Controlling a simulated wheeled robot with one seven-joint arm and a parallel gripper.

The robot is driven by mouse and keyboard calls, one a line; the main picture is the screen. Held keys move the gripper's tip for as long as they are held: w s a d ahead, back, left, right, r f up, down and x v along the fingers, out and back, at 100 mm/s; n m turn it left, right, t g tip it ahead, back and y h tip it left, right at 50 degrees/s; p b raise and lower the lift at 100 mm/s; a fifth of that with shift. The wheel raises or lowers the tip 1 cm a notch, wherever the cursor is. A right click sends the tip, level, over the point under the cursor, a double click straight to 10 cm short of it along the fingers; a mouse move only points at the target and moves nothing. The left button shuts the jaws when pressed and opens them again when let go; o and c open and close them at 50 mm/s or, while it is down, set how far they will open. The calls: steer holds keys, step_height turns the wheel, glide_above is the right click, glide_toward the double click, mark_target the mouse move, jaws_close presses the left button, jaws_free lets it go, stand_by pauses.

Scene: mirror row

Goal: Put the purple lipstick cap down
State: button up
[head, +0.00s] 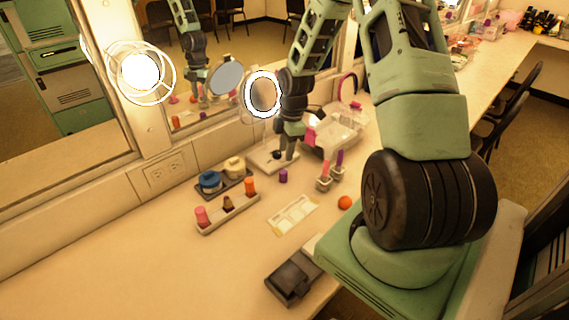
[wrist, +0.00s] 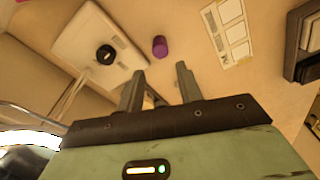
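The purple lipstick cap (head: 283,175) stands on the counter, in front of a white base with a black knob. In the wrist view the purple cap (wrist: 160,46) shows beyond my fingertips, in line with the gap between them. My gripper (wrist: 159,78) is open, with nothing between its fingers. In the head view my gripper (head: 287,152) is above and behind the cap, over the white base, and its fingers are hard to make out.
A white base (head: 262,160) carries a round mirror. Two small holders with pink and purple lipsticks (head: 340,158) stand right of the cap. A rack (head: 230,213), a tray with blue and cream jars, a card (head: 293,213), an orange ball (head: 345,202) and a dark case (head: 293,278) lie around.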

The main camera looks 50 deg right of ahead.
steer(key=s+a+r+m, duration=0.15)
steer(key=a+r, duration=0.25)
steer(key=a, duration=0.4)
steer(key=s+a+r, duration=0.2)
steer(key=a+r, duration=0.2)
steer(key=a, duration=0.5)
steer(key=s+a+r+m, duration=0.1)
steer(key=a+r, duration=0.4)
steer(key=a, duration=0.3)
steer(key=s+a+r+m, duration=0.1)
steer(key=s+a+r, duration=0.1)
steer(key=s+a, duration=0.4)
steer(key=s+a+r+m, duration=0.1)
steer(key=s+a, duration=0.5)
steer(key=s, duration=0.6)
steer(key=shift+s+r+m+g+h, duration=0.15)
steer(key=shift+r+m+g+h, duration=0.2)
steer(key=shift+r, duration=0.5)
steer(key=shift+a, duration=0.1)
